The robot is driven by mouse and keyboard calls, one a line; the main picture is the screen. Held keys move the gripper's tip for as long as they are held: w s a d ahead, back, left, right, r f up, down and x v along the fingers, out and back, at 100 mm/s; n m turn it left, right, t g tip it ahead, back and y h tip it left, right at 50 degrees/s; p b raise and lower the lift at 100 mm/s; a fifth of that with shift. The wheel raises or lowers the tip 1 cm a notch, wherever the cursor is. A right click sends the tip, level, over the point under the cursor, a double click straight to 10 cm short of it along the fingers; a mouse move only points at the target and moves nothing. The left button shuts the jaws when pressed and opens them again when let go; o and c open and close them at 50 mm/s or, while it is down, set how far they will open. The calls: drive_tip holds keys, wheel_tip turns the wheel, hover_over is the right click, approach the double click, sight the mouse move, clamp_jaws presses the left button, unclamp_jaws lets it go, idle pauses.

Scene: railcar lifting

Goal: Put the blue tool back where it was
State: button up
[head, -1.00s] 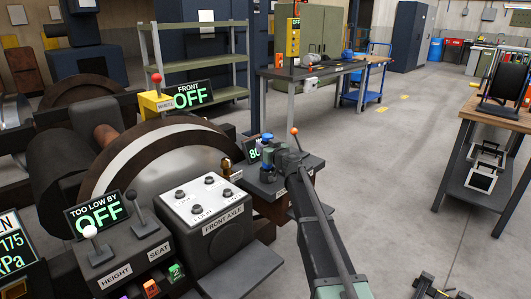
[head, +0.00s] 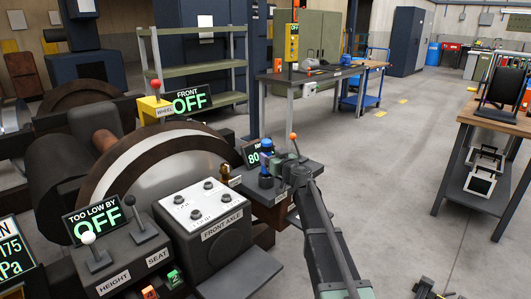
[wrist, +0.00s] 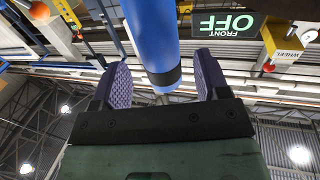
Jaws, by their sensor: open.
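The blue tool (head: 264,160) stands upright at the small dark console beside the orange-knobbed lever, in the head view. In the wrist view the blue tool (wrist: 152,35) is a blue cylinder with a black band at its near end, between my two purple fingers. In the head view my gripper (head: 282,172) is just right of the tool and partly hides the console (head: 308,175). The tool's seat is hidden.
A white-topped FRONT AXLE panel (head: 205,205) and HEIGHT and SEAT levers (head: 120,250) lie to the left. A lit display (head: 252,153) stands close behind the tool. A wooden bench (head: 490,115) stands at the right.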

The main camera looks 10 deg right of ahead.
drive_tip(key=v, duration=0.7)
drive_tip(key=s+a+f+n+g, duration=0.1)
drive_tip(key=s+a+f+g, duration=0.25)
drive_tip(key=s, duration=0.25)
drive_tip(key=s+a+f+g+y, duration=0.1)
drive_tip(key=s+a+f+g, duration=0.25)
drive_tip(key=s, duration=0.25)
drive_tip(key=s+a+f+n+g, duration=0.1)
drive_tip(key=s+a+f+g, duration=0.25)
drive_tip(key=s, duration=0.25)
drive_tip(key=s+d+f+m+g+h, duration=0.3)
drive_tip(key=s+h, duration=0.1)
drive_tip(key=s, duration=0.5)
drive_tip(key=s+d+f+m+g+h, duration=0.3)
drive_tip(key=s+f, duration=0.1)
drive_tip(key=s, duration=0.5)
wheel_tip(320, 180, up, 26)
drive_tip(key=p, duration=2.5)
drive_tip(key=shift+w+d+p, duration=0.15)
drive_tip(key=shift+d+p, duration=0.1)
drive_tip(key=shift+p, duration=0.15)
